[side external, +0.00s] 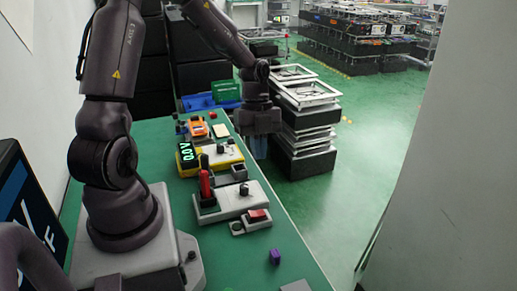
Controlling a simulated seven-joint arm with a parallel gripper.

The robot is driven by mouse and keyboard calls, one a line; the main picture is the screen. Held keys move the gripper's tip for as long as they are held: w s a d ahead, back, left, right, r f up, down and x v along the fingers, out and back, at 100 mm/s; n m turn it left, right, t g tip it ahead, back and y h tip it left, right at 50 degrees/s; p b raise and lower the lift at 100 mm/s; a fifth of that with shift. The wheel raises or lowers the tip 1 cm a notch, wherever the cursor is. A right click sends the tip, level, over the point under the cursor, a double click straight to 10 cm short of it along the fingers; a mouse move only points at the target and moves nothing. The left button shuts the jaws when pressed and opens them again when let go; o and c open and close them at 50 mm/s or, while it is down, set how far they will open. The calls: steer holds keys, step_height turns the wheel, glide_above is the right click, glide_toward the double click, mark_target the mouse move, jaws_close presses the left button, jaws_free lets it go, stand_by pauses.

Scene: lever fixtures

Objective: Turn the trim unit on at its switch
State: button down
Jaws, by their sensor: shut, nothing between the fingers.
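Two lever units stand on the green bench; no readable label tells which is the trim unit. The nearer grey unit (228,203) has an upright red-handled lever (205,182) and a dark knob. A small box with a red rocker switch (258,215) sits at its near side. My gripper (261,151) is shut and empty, pointing down above the bench's right edge, right of the yellow unit and touching nothing visible.
An orange device (198,127) and a pale yellow block (221,131) lie farther back. A purple block (275,256) lies near the front. A stack of black crates with metal frames (305,127) stands on the floor right of the bench. The bench (240,261) is mostly clear in front.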

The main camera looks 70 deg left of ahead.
mark_target(252, 214)
steer(key=shift+s, duration=0.1)
steer(key=shift+s+d+r, duration=0.15)
steer(key=shift+s+r, duration=0.15)
steer(key=shift+s, duration=0.1)
steer(key=x, duration=0.8)
steer(key=a+x, duration=0.1)
steer(key=x, duration=0.4)
steer(key=shift+s+f, duration=0.1)
steer(key=shift+s, duration=0.1)
steer(key=shift+s+f, duration=0.1)
steer(key=shift+f, duration=0.35)
steer(key=shift+s+f, duration=0.25)
steer(key=shift+f, duration=0.2)
